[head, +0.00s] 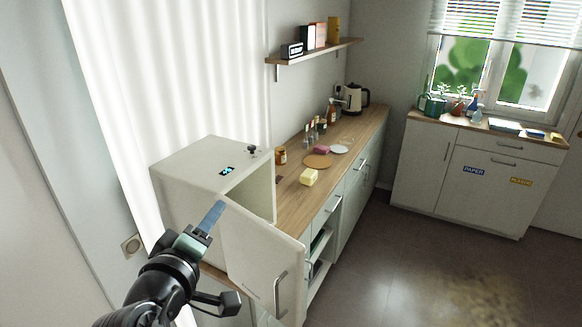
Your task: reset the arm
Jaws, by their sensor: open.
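My arm reaches up from the lower left of the head view, in front of the white cabinet-like appliance (195,190). My gripper (209,220) is open, with a blue finger pointing up and to the right. It appears close to the near edge of the appliance's open door (262,262); I cannot tell whether they touch. I see nothing held in the gripper. The far finger is not clearly visible.
The door swings out over the front of the wooden counter (345,140). A shelf (315,51) hangs above.

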